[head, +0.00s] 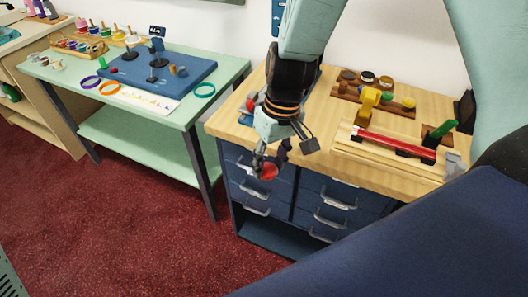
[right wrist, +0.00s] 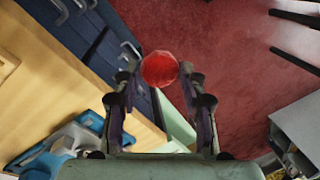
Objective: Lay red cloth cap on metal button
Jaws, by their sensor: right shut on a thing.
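My right gripper (head: 271,157) hangs in front of the wooden counter's front edge, above the floor. It is shut on the red cloth cap (head: 268,171), a small round red piece at its fingertips. In the right wrist view the cap (right wrist: 160,68) sits between the two fingertips (right wrist: 160,80). I cannot pick out the metal button for certain; small round pieces (head: 367,77) stand on a wooden rack at the back of the counter. My left gripper is not in view.
The wooden counter (head: 318,135) has blue drawers with handles below. A green table (head: 60,75) with a blue board (head: 160,72) stands left.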

